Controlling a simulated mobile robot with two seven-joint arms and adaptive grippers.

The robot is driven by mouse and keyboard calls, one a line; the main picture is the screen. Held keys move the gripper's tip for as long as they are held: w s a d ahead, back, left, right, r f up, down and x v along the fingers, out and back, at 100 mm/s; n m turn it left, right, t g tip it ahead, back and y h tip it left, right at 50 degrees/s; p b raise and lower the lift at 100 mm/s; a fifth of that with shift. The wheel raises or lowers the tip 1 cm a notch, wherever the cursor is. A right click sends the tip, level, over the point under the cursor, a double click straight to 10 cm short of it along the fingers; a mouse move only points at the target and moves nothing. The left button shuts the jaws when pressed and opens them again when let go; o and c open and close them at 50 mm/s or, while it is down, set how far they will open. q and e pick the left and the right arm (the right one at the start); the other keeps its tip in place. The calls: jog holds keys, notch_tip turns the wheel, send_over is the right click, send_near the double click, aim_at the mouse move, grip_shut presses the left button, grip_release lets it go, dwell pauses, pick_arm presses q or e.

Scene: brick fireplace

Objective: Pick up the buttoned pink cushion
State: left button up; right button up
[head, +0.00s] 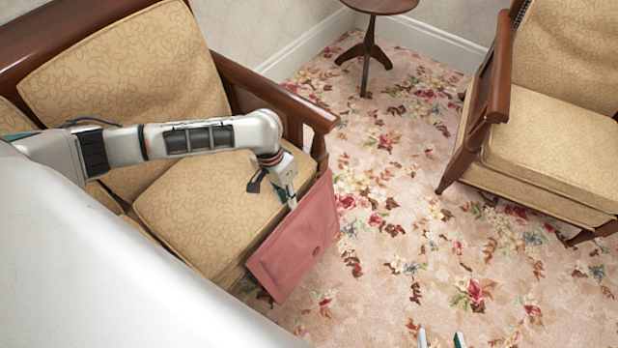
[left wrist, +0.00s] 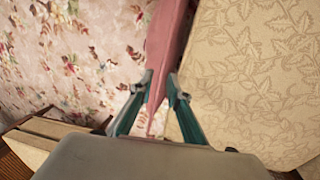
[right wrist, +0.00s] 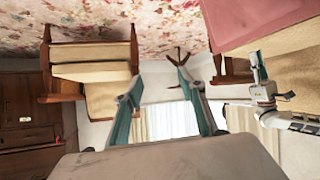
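The pink cushion (head: 297,240) with a button at its middle hangs tilted at the front edge of the sofa seat in the head view. My left gripper (head: 291,201) is at its upper edge. In the left wrist view the two fingers of my left gripper (left wrist: 160,95) are closed on either side of the cushion (left wrist: 170,45), pinching its edge. The cushion also shows at the upper right of the right wrist view (right wrist: 255,22). My right gripper (right wrist: 160,95) is open with nothing between its fingers; only its fingertips (head: 440,340) show at the bottom of the head view.
The tan sofa (head: 190,205) with wooden arms lies under my left arm. A tan armchair (head: 555,150) stands at the right, and a small round wooden table (head: 375,5) at the back. The floral carpet (head: 410,210) between them is clear.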

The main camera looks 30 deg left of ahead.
aim_at(291, 211)
pick_arm(q)
jog(key=b+x, duration=0.1)
jog(key=x, duration=0.1)
jog(key=b+x, duration=0.1)
jog(key=x, duration=0.1)
jog(key=a+b+x, duration=0.1)
jog(key=x, duration=0.2)
jog(key=shift+s+f+b, duration=0.15)
jog(key=shift+s+b, duration=0.1)
jog(key=shift+b, duration=0.15)
jog(key=shift+d+f, duration=0.15)
jog(key=shift+f, duration=0.15)
jog(key=shift+w, duration=0.15)
jog(key=shift+w+r, duration=0.1)
jog(key=shift+w, duration=0.05)
jog(key=shift+r, duration=0.1)
grip_shut()
pick_arm(e)
jog(key=shift+m+t+y, duration=0.5)
jog(key=shift+m, duration=0.1)
jog(key=shift+w+a+r, duration=0.25)
jog(key=shift+a+r, duration=0.15)
jog(key=shift+a, duration=0.2)
jog(key=shift+w+a+r, duration=0.25)
jog(key=shift+a+r, duration=0.1)
jog(key=shift+a, duration=0.2)
jog(key=shift+w+a+r, duration=0.25)
jog(key=shift+a+r, duration=0.15)
jog(key=shift+a, duration=0.2)
